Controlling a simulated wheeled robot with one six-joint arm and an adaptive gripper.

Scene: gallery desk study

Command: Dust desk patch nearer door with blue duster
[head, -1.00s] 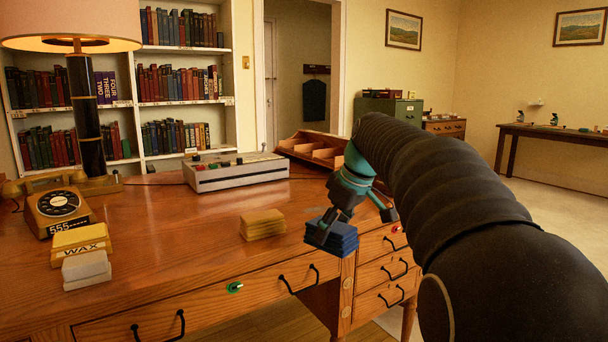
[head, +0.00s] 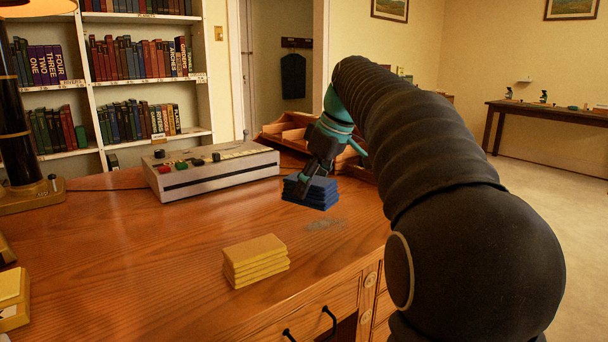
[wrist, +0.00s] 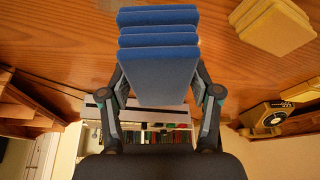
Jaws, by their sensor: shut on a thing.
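My gripper (head: 316,172) is shut on the blue duster (head: 318,192), a stack of blue layers. In the wrist view the blue duster (wrist: 158,42) sits between the two fingers of my gripper (wrist: 158,82). In the head view it is over the right part of the wooden desk (head: 150,240); I cannot tell whether it touches the top. A faint grey dust patch (head: 325,224) shows on the desk just in front of the duster. A yellow duster (head: 255,262) lies nearer the front edge and also shows in the wrist view (wrist: 274,24).
A grey control box (head: 215,172) with buttons stands left of the duster. A wooden tray (head: 283,132) is behind it. A lamp (head: 18,140) stands at the left. The doorway (head: 290,60) is beyond the desk. The desk between yellow duster and control box is clear.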

